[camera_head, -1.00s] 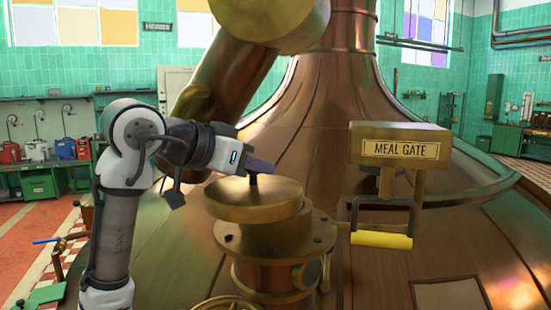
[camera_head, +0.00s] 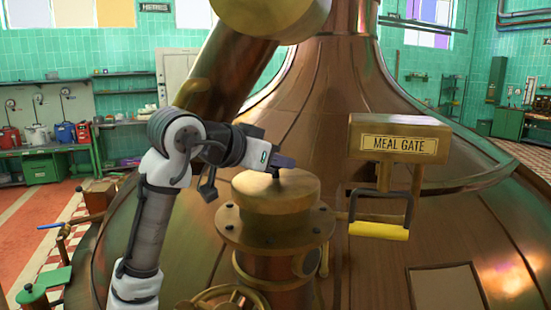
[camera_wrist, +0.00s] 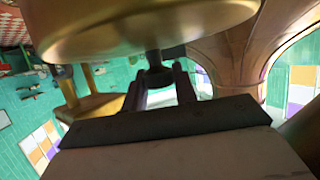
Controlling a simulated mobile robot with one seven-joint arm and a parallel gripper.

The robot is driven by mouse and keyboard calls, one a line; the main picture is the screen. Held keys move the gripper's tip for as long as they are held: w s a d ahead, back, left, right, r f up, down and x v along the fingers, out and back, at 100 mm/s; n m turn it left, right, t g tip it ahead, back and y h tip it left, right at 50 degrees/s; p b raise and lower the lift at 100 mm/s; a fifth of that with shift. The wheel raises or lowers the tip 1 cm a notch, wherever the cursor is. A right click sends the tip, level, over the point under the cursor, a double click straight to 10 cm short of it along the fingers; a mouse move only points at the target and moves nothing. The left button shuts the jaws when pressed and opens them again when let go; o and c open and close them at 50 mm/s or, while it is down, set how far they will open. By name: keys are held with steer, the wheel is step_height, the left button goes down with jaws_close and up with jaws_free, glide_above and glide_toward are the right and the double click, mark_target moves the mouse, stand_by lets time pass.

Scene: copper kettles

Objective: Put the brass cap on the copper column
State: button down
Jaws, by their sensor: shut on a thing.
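The brass cap (camera_head: 276,190) is a wide round disc with a small dark knob on top. In the head view it is level and centred over the copper column (camera_head: 275,268), at the top of the neck above the bolted flange (camera_head: 275,232). No gap shows below it, but I cannot tell whether it is fully seated. My gripper (camera_head: 277,167) is shut on the cap's knob from the left. In the wrist view, the cap (camera_wrist: 140,25) fills the top, and its dark knob (camera_wrist: 154,60) stands between my gripper's fingers (camera_wrist: 160,85).
A brass MEAL GATE box (camera_head: 400,140) with a yellow-gripped handle (camera_head: 379,230) stands just right of the column. A thick copper pipe (camera_head: 235,75) slants above my arm. A handwheel (camera_head: 222,300) is below the column. The large copper kettle dome (camera_head: 340,95) rises behind.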

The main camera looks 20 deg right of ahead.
steer(key=shift+f, duration=0.5)
steer(key=c, duration=1.1)
jaws_free()
steer(key=shift+r, duration=0.6)
steer(key=b+v, duration=0.4)
steer(key=v, duration=0.8)
